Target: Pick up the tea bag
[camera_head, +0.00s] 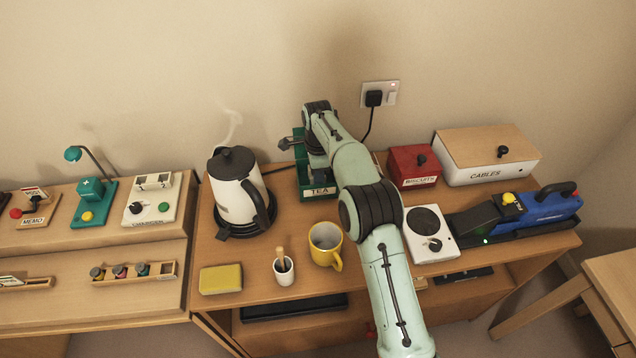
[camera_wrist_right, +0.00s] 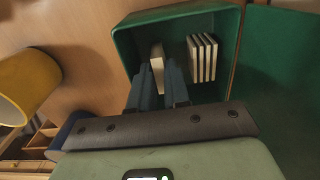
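The green tea box (camera_head: 304,176) with a TEA label stands on the desk between the kettle and the red box. The right wrist view looks into this open box (camera_wrist_right: 125,45). Several thin, pale-edged tea bags (camera_wrist_right: 203,58) stand upright in a row inside. One tea bag (camera_wrist_right: 157,69) stands apart to their left, between the fingertips of my right gripper (camera_wrist_right: 161,80). The fingers are close together inside the box; whether both press on the bag cannot be told. In the head view my right arm covers much of the box and hides the fingertips. My left gripper is not in view.
A white kettle (camera_head: 236,192) stands left of the tea box. A yellow mug (camera_head: 325,240), a small white cup (camera_head: 284,272) and a yellow block (camera_head: 221,279) lie in front. A red biscuits box (camera_head: 410,165) and a hotplate (camera_head: 431,244) are on the right.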

